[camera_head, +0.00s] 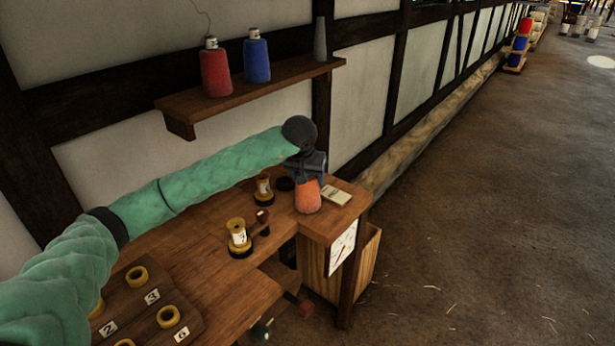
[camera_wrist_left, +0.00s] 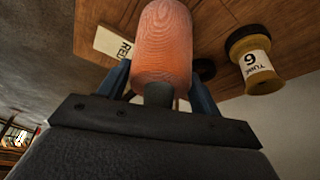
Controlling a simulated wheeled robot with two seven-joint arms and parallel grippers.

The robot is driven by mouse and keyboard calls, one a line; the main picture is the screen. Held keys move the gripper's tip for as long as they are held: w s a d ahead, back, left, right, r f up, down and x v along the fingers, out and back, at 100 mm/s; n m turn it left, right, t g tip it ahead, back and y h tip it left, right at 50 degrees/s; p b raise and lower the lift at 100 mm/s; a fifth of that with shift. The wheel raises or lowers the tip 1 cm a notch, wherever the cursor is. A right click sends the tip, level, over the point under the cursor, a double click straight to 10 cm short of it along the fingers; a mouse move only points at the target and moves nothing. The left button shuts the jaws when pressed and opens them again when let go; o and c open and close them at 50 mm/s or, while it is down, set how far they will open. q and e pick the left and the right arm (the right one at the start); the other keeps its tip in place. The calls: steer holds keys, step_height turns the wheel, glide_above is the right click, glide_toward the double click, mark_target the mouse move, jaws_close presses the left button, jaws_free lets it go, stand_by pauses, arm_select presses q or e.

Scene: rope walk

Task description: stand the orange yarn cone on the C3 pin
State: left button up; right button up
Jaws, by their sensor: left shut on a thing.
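The orange yarn cone (camera_head: 308,198) is at the right end of the wooden bench in the head view, below my left gripper (camera_head: 307,170). In the left wrist view the orange cone (camera_wrist_left: 164,45) sits between the two blue fingers of the left gripper (camera_wrist_left: 158,92), which is shut on its narrow grey top. I cannot tell whether its base touches the bench. No pin labelled C3 can be made out. My right gripper is not in view.
Yellow spools (camera_head: 238,238) and a white card (camera_head: 336,195) are on the bench (camera_head: 190,265). A rack (camera_head: 150,315) with yellow rings and number tags is at lower left. A shelf (camera_head: 250,88) holds red (camera_head: 215,72) and blue (camera_head: 256,62) cones. The floor at right is clear.

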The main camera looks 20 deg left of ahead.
arm_select(q)
steer(key=o, duration=1.4)
steer(key=shift+f, duration=0.1)
